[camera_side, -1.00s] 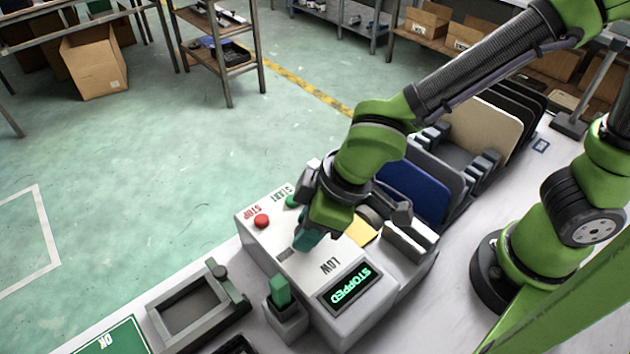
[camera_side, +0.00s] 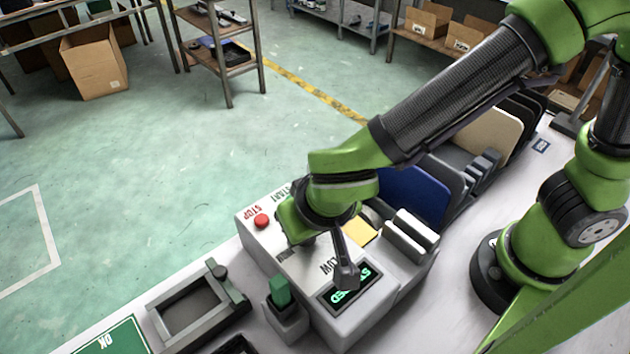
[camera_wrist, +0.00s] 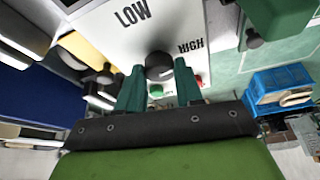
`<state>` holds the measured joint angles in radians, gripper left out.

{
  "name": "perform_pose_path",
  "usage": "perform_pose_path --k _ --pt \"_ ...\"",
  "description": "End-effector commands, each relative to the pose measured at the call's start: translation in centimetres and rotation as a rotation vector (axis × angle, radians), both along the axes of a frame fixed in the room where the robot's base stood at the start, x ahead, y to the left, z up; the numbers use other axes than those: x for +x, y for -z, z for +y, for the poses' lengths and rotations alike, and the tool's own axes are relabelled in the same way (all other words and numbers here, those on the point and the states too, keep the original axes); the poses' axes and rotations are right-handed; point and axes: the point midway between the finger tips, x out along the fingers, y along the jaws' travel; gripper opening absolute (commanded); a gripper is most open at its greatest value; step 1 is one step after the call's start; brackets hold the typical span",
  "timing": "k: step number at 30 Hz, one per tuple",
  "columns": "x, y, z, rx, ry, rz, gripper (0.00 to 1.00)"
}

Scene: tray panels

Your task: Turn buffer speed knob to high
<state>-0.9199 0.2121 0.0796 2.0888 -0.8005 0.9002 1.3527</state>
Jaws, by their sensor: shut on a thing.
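The control box (camera_side: 262,246) has a dark round speed knob, hidden behind my gripper in the side view. In the wrist view the knob (camera_wrist: 158,66) sits between the LOW label (camera_wrist: 131,15) and the HIGH label (camera_wrist: 191,46). My gripper (camera_wrist: 159,70) has its two teal fingers shut on the knob, one on each side. The knob's pointer direction is too small to tell. The green-lettered display (camera_side: 350,290) is partly covered by a dark part of my wrist.
A red STOP button (camera_side: 261,221) is close to my gripper, and a green button (camera_wrist: 157,91) shows in the wrist view. A green-topped lever (camera_side: 279,291) stands beside the box. An empty grey tray frame (camera_side: 190,309) lies at the left.

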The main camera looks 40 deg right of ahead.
Motion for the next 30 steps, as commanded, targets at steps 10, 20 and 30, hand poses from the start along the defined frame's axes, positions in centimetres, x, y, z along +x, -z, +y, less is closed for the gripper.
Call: perform_pose_path --k 10,20,30 --pt "-0.01 -0.02 0.11 0.000 0.171 0.001 0.05" --pt "-0.03 -0.01 0.11 0.000 0.212 0.002 0.05" --pt "-0.04 0.01 0.11 0.000 0.212 0.002 0.43"
